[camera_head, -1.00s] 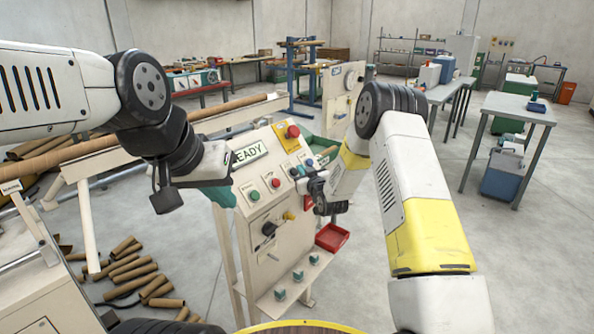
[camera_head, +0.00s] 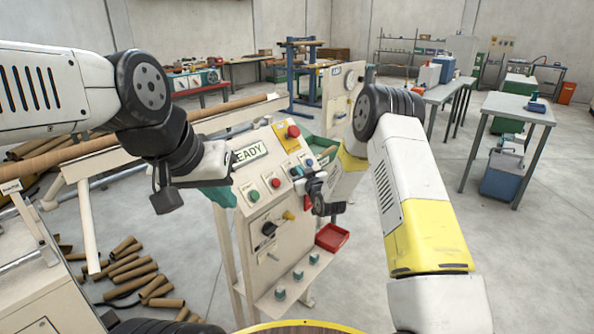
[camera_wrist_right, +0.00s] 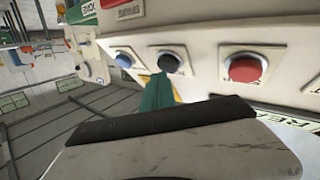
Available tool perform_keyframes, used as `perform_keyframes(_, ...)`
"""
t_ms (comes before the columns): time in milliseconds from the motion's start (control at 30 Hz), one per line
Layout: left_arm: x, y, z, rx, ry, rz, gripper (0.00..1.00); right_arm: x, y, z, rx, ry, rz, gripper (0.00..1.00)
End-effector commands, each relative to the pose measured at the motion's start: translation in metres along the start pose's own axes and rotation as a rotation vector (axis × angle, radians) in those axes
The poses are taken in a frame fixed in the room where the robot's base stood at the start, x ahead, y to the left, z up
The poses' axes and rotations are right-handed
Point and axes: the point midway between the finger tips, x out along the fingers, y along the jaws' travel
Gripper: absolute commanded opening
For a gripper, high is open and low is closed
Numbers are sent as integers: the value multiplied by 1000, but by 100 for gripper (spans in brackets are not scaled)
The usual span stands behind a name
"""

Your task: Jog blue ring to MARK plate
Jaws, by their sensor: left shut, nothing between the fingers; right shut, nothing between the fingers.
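The beige control panel (camera_head: 243,187) stands in the middle of the head view, with a READY display (camera_head: 250,153) at its upper left. In the right wrist view a blue round button (camera_wrist_right: 124,60) sits beside a black one (camera_wrist_right: 170,62) and a red one (camera_wrist_right: 244,68). I cannot make out a separate blue ring or a plate reading MARK. My right gripper (camera_head: 318,190) is shut and empty, close in front of the panel's right side; its teal fingertips (camera_wrist_right: 157,91) point toward the black button, contact unclear. My left gripper (camera_head: 217,196) is shut and empty beside the panel's left edge.
Cardboard tubes (camera_head: 133,268) lie on the floor at left. The floor at right is clear up to the tables.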

Motion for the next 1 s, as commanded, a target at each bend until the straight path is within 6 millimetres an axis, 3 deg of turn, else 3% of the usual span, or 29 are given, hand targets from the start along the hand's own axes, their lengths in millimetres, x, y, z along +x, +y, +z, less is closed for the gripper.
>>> perform_keyframes(1000, 0, 0, 0, 0, 0, 0, 0, 4, -3, 3, 0, -1, -1, 0)
